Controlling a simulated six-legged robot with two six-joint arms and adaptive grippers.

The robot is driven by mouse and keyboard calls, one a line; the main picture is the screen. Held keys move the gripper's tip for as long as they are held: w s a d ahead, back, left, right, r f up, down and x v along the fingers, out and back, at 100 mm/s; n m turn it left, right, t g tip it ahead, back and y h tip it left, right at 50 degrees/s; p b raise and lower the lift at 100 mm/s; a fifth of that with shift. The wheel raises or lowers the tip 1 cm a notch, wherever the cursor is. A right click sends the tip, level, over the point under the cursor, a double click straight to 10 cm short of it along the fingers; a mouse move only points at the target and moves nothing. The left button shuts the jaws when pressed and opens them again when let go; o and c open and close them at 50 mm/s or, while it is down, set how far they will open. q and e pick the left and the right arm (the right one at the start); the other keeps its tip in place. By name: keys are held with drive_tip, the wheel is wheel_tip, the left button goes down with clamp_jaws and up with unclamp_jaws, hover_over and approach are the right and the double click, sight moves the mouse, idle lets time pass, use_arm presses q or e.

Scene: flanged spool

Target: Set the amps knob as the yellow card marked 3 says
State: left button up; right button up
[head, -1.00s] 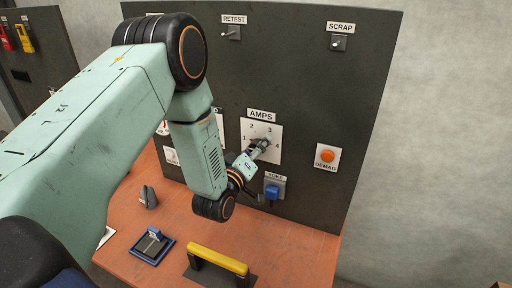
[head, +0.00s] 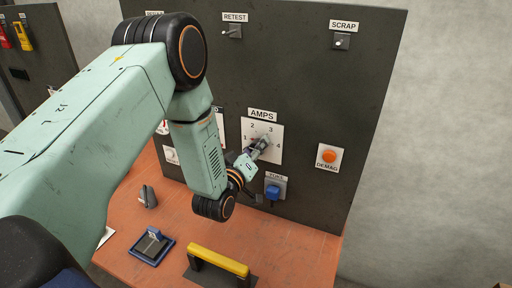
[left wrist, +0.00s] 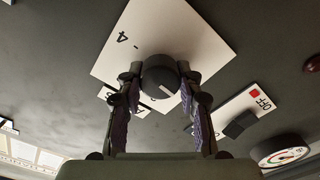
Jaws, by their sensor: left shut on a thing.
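My left gripper (head: 261,144) reaches the plate from the left and hides most of the knob there. In the left wrist view my left gripper (left wrist: 161,88) has its two fingers shut on the dark round amps knob (left wrist: 158,68). A white pointer line on the knob slants toward the lower right of that view. The 4 shows on the plate (left wrist: 150,32). I cannot make out a yellow card marked 3. My right gripper is not in view.
A blue-handled yoke switch (head: 272,192) sits just below the plate. An orange demag button (head: 329,156) is to the right. The retest (head: 232,31) and scrap (head: 341,41) switches are above. A yellow bar handle (head: 218,262) and a blue-edged tray (head: 152,248) are on the bench.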

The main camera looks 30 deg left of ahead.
use_arm(q)
drive_tip(key=m, duration=0.5)
drive_tip(key=shift+d+f, duration=0.1)
drive_tip(key=m, duration=0.5)
drive_tip(key=shift+d+m+p, duration=0.1)
drive_tip(key=shift+m+p, duration=0.2)
drive_tip(key=shift+p, duration=0.1)
idle(0.3)
drive_tip(key=o, duration=1.2)
drive_tip(key=s, duration=1.2)
drive_tip(key=shift+d, duration=0.3)
